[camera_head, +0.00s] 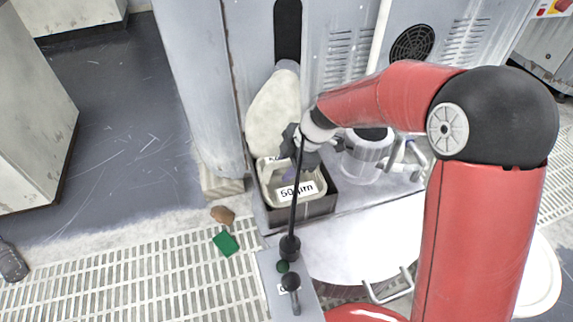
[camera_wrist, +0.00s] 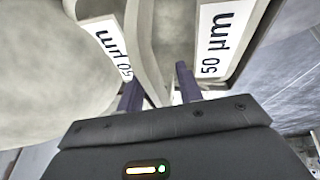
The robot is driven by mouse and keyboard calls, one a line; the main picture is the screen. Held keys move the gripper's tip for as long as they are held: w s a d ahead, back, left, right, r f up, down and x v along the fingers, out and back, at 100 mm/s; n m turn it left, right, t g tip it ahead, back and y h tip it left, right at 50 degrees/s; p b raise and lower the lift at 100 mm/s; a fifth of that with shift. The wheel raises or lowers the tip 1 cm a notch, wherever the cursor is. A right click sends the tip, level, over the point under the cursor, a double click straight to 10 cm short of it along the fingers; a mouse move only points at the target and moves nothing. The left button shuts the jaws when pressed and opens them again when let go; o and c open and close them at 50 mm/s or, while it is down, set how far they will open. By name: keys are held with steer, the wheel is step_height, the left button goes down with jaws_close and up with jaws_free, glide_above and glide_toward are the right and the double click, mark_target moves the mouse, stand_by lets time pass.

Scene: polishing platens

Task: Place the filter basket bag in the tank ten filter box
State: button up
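The cream filter basket bag (camera_head: 274,112) has a bulging cloth part leaning against the grey machine. Its light rim (camera_head: 321,184) and "50 µm" label (camera_head: 297,191) show at a dark box (camera_head: 320,209), apparently the filter box. My gripper (camera_head: 291,150) is low over the rim, beside the cloth. In the wrist view, the two dark fingers (camera_wrist: 159,88) stand apart on either side of a beige strip (camera_wrist: 143,45) of the basket. Whether they press on it is unclear. The cloth (camera_wrist: 45,70) fills the left of that view. The bag's underside is hidden.
A clear canister (camera_head: 366,160) stands right of the box. A white round platen (camera_head: 365,245) lies in front of it. A black-knobbed rod (camera_head: 290,245) rises close to my gripper.

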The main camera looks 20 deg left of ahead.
mark_target(306, 177)
steer(key=v, duration=1.2)
steer(key=shift+p, duration=0.4)
steer(key=shift+w+d+r, duration=0.1)
steer(key=shift+r, duration=0.05)
steer(key=s+d+r+m+t+h, duration=0.25)
steer(key=s+d+r+m, duration=0.2)
steer(key=d+m, duration=0.6)
steer(key=s+d+r+m+t+h, duration=0.1)
steer(key=s+d+r+m+t, duration=0.35)
steer(key=d, duration=0.85)
steer(key=s+d+f+m+h, duration=0.1)
steer(key=s+d+f+m, duration=0.1)
steer(key=s+d+m, duration=0.5)
steer(key=m, duration=0.4)
steer(key=shift+s+d+f, duration=0.25)
steer(key=shift+s+f, duration=0.05)
steer(key=shift+f, duration=0.1)
